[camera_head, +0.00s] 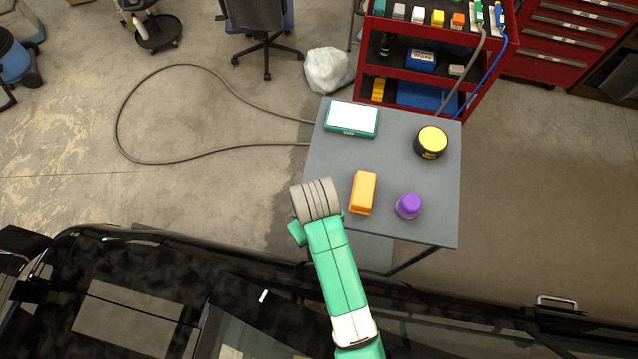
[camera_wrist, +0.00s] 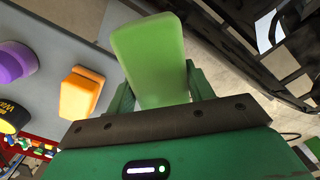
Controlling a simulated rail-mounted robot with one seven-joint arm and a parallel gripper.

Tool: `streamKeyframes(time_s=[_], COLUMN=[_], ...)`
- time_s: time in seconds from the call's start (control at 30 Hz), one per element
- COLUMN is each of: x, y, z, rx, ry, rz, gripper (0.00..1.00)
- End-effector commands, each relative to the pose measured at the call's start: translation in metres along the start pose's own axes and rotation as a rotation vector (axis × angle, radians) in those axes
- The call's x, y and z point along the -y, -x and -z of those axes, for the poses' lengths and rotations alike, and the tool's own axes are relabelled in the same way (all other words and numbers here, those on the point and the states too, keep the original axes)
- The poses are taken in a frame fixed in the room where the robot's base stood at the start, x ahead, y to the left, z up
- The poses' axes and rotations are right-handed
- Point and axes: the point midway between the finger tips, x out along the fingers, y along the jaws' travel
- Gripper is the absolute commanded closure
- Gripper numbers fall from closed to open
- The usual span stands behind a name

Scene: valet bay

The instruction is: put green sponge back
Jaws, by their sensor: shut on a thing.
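The green sponge (camera_wrist: 150,58) is a light green block with rounded edges, seen in the wrist view. My gripper (camera_wrist: 160,85) is shut on it, with one dark green finger on each side, and the sponge sticks out past the fingers. In the head view my arm reaches to the left front edge of the grey table (camera_head: 390,180). I cannot clearly make out the sponge there.
On the table are an orange block (camera_head: 363,193), a purple-capped item (camera_head: 408,206), a yellow-lidded black tub (camera_head: 431,142) and a green-edged box (camera_head: 351,119). A red cart (camera_head: 425,75) with small coloured blocks stands behind. A black car (camera_head: 130,290) lies in front.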

Motion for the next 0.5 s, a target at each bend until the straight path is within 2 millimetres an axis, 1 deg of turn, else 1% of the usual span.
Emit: streamKeyframes(time_s=[0.07,0.33,0.37,0.4,0.5], x=[-0.012,-0.062,-0.067,-0.073,-0.083], y=[0.000,-0.004,-0.018,-0.022,-0.022], z=[0.015,0.087,0.093,0.102,0.116], rx=[0.003,0.001,-0.001,-0.003,-0.002], ry=[0.006,0.001,0.000,0.001,-0.001], rz=[-0.008,-0.008,-0.008,-0.008,-0.006], gripper=[0.66,0.66,0.66,0.66,0.66])
